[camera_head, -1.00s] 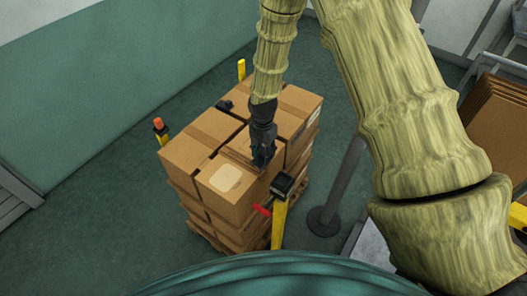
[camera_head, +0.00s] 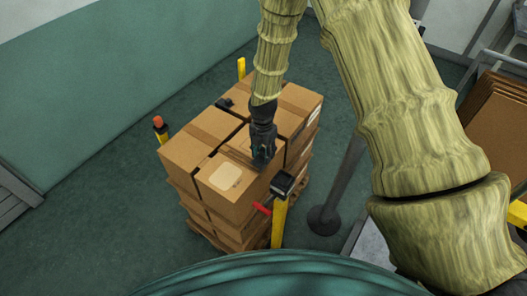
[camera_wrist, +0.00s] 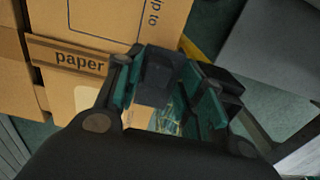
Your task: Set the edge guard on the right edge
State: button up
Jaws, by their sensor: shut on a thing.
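My gripper (camera_head: 262,161) points down at the near right part of a stack of brown cartons (camera_head: 187,158). In the wrist view, my gripper (camera_wrist: 163,100) is shut on a dark grey block-like piece, which I take to be the edge guard (camera_wrist: 158,72). In the head view, the gripper hides most of that piece. It is close to the top right edge of the stack, but I cannot tell whether it touches the cartons. A small black piece (camera_head: 225,103) sits on the far left top edge of the stack.
A yellow post (camera_head: 279,220) with a black head (camera_head: 283,183) and a red handle (camera_head: 262,208) stands close by the stack's near right side. A grey post (camera_head: 338,190) on a round base stands further right. An orange-topped yellow post (camera_head: 160,128) stands left.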

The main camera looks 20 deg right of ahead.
jog(key=shift+s+f, duration=0.1)
jog(key=shift+f, duration=0.4)
jog(key=shift+c, duration=0.4)
jog(key=shift+c, duration=0.4)
jog(key=shift+f, duration=0.15)
grip_shut()
jog(key=o, duration=1.2)
grip_release()
jog(key=shift+r, duration=0.25)
jog(key=shift+r+p, duration=2.1)
jog(key=shift+r, duration=1.25)
